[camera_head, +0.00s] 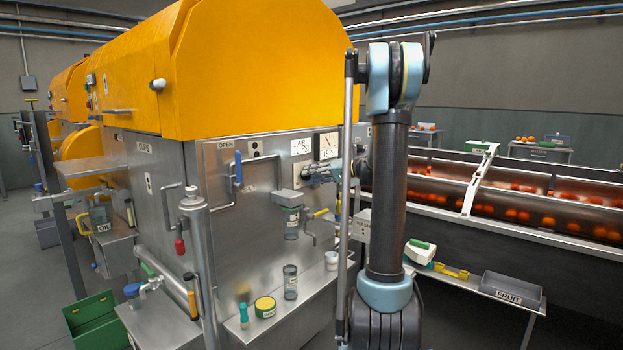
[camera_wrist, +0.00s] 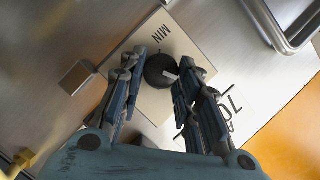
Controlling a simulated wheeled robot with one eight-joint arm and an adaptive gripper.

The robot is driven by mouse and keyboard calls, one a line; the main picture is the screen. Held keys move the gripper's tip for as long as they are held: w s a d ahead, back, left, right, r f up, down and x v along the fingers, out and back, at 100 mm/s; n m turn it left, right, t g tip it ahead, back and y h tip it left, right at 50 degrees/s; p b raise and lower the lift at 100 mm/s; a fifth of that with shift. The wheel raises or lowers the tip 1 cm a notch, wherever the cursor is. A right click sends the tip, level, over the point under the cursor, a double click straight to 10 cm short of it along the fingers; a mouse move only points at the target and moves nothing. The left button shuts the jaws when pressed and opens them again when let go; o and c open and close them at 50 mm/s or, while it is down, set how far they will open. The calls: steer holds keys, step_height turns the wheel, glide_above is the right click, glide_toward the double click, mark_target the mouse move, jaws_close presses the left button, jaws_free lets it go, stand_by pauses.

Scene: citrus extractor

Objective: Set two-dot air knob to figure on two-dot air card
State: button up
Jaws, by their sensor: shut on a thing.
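The two-dot air knob (camera_wrist: 158,72) is a dark round knob with a pale mark. It sits on a beige plate (camera_wrist: 150,104) that reads MIN. My gripper (camera_wrist: 162,62) is shut on the knob, with one finger on each side. In the head view my gripper (camera_head: 322,177) is at the steel front panel, and the knob is hidden there. The white air card (camera_head: 301,146) is above and left of my gripper and reads AIR with a PSI figure, too small to be sure of. Part of a card reading 70 (camera_wrist: 232,96) shows in the wrist view, partly behind my right finger.
A square gauge (camera_head: 329,145) is just above my gripper. A blue-handled pipe (camera_head: 238,170) is further left. Jars stand on the steel shelf (camera_head: 318,282). A small block (camera_wrist: 77,77) sticks out beside the plate.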

steer(key=m+y, duration=0.1)
steer(key=m, duration=0.1)
steer(key=m+y, duration=0.1)
steer(key=m, duration=0.2)
steer(key=f+m+y, duration=0.1)
steer(key=m, duration=0.1)
steer(key=shift+w+d, duration=0.15)
steer(key=shift+m+t+y, duration=0.3)
steer(key=shift+m, duration=0.1)
stand_by(0.3)
steer(key=o, duration=1.1)
steer(key=shift+f, duration=0.1)
steer(key=shift+c, duration=0.2)
steer(key=r+v, duration=0.1)
steer(key=v, duration=1)
steer(key=shift+d+f, duration=0.4)
steer(key=shift+f, duration=0.1)
